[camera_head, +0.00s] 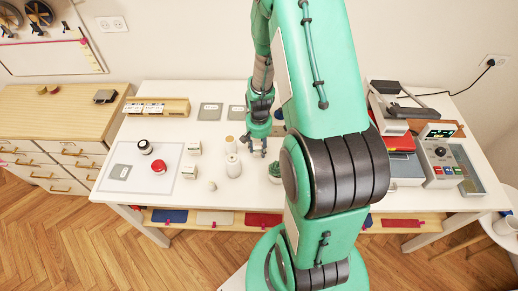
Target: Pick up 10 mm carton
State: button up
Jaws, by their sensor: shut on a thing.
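My gripper (255,151) is low over the white table (222,191), just right of the white spools. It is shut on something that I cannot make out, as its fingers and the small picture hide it. One small white carton (194,148) with dark print stands left of the spools. A second small white carton (189,172) stands in front of it. The print on both is too small to read, so I cannot tell which is 10 mm.
White spools (231,143) (232,166) stand close left of my gripper. A small green plant (276,170) is close in front. A pale mat (120,172) holds a black-topped jar (145,147) and a red one (159,167). A grey machine (441,160) stands at the right.

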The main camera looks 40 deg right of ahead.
aim_at(259, 146)
jog(key=shift+r, duration=0.15)
notch_tip(259, 146, up, 10)
jog(key=shift+f+p, duration=0.15)
jog(key=shift+p, duration=0.25)
